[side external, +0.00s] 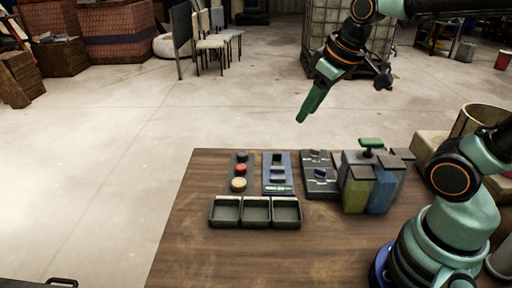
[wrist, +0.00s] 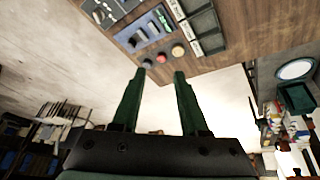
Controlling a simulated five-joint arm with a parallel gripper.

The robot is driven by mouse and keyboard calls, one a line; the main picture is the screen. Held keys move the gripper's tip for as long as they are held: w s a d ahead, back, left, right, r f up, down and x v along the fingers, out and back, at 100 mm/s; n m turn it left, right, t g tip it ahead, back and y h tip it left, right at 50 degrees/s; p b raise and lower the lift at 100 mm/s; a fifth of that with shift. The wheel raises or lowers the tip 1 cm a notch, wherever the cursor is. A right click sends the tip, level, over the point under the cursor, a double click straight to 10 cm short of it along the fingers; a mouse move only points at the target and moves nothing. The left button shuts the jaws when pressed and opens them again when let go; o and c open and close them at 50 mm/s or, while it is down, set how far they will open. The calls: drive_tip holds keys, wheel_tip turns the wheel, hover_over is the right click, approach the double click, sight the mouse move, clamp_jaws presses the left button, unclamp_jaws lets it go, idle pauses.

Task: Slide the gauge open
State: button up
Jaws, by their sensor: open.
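No part is clearly marked as the gauge, and I cannot tell which one it is. A blue panel (side external: 278,181) with dark raised blocks and a pale marked strip lies on the table; it also shows in the wrist view (wrist: 151,24). To its right lies a dark grey panel (side external: 319,189) with a small blue piece on it, partly in the wrist view (wrist: 103,12). My gripper (side external: 302,121) hangs in the air above and beyond the panels, touching nothing. In the wrist view its two fingers (wrist: 160,73) stand apart with nothing between them.
A strip with black, red and cream knobs (side external: 239,169) lies left of the blue panel. A three-compartment tray (side external: 256,224) is in front. Coloured vats (side external: 381,192) with a green handle (side external: 371,142) stand at the right. The table's left side (side external: 190,215) is bare.

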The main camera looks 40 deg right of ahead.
drive_tip(key=w+d+f+n+g, duration=0.3)
drive_tip(key=w+d+n, duration=0.1)
drive_tip(key=w, duration=0.5)
drive_tip(key=n+g, duration=0.2)
drive_tip(key=n, duration=0.2)
hover_over(277, 161)
wheel_tip(277, 161, down, 9)
drive_tip(key=f, duration=1.1)
drive_tip(key=shift+w+d+f, duration=0.15)
drive_tip(key=shift+w+d, duration=0.05)
clamp_jaws()
